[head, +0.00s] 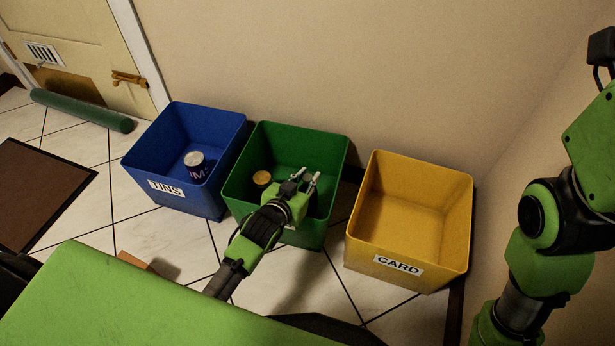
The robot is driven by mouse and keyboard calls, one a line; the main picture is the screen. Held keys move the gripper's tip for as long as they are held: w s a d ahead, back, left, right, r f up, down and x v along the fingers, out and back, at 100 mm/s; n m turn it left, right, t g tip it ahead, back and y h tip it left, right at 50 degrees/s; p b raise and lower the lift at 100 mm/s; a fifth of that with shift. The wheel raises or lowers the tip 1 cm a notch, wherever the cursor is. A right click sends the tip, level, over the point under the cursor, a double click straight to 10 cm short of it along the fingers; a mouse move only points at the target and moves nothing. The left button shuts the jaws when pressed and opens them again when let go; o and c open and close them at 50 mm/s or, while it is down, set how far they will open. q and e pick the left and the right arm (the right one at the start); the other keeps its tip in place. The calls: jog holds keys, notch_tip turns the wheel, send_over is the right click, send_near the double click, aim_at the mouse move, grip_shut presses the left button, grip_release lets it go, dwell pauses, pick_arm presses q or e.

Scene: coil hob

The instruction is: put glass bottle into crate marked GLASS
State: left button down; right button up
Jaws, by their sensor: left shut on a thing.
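The green crate (328,160) stands on the floor between two other crates. Its label is almost wholly hidden behind my left arm, so I cannot read it. My left gripper (307,180) reaches over the front of the green crate, at its opening. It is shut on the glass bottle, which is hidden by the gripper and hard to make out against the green. A jar-like thing with a golden top (262,178) is inside the green crate, left of the gripper. My right arm is raised at the right edge; its gripper is not shown clearly.
A blue crate (180,200) marked TINS, with a can (195,163) inside, is on the left. A yellow crate (400,245) marked CARD is empty on the right. A brown thing (134,260) lies on the tiles; a mat (40,185) and door are left.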

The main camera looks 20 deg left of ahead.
pick_arm(q)
jog(key=shift+f, duration=0.4)
jog(key=c, duration=1.8)
grip_release()
jog(key=shift+f, duration=0.15)
jog(key=shift+c, duration=0.2)
